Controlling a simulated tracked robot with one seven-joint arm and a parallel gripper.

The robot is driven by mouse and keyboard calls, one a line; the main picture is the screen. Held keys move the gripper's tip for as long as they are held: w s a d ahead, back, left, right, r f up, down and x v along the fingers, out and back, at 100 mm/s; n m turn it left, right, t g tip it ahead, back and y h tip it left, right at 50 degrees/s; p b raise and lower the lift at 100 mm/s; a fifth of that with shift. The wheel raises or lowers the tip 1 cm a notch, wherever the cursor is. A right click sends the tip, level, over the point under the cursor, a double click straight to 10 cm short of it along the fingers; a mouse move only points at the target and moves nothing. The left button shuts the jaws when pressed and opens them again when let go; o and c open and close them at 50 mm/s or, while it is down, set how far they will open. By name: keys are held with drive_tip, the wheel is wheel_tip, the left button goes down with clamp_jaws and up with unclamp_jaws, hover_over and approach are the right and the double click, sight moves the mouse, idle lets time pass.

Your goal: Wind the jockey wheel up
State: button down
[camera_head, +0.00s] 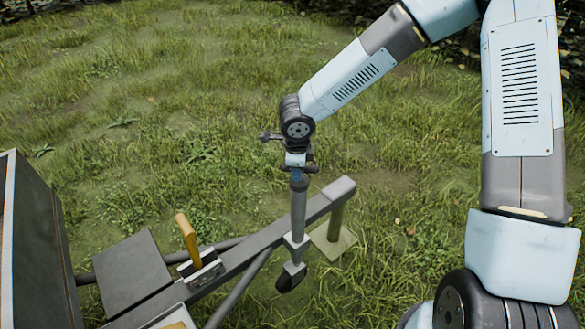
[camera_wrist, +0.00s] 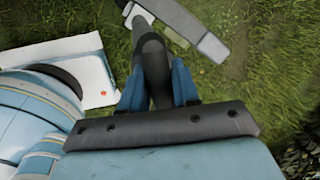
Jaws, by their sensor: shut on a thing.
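The jockey wheel (camera_head: 298,212) is a grey upright tube clamped to the side of the trailer drawbar, with a dark wheel (camera_head: 290,277) at its foot. My gripper (camera_head: 297,176) points down over the top of the tube. In the wrist view its blue fingers (camera_wrist: 158,88) are closed on both sides of a dark part at the top of the jockey wheel (camera_wrist: 151,58). The crank handle is largely hidden by my gripper and cannot be told clearly. Grass hides where the wheel meets the ground.
The grey drawbar (camera_head: 258,240) runs from lower left to its front end, beside a post on a pale ground plate (camera_head: 334,240). A yellow lever (camera_head: 187,238) stands on the drawbar. A dark trailer body (camera_head: 35,250) is at left. Open grass lies beyond.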

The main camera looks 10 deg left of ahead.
drive_tip(key=shift+d+n, duration=0.2)
drive_tip(key=shift+n, duration=0.3)
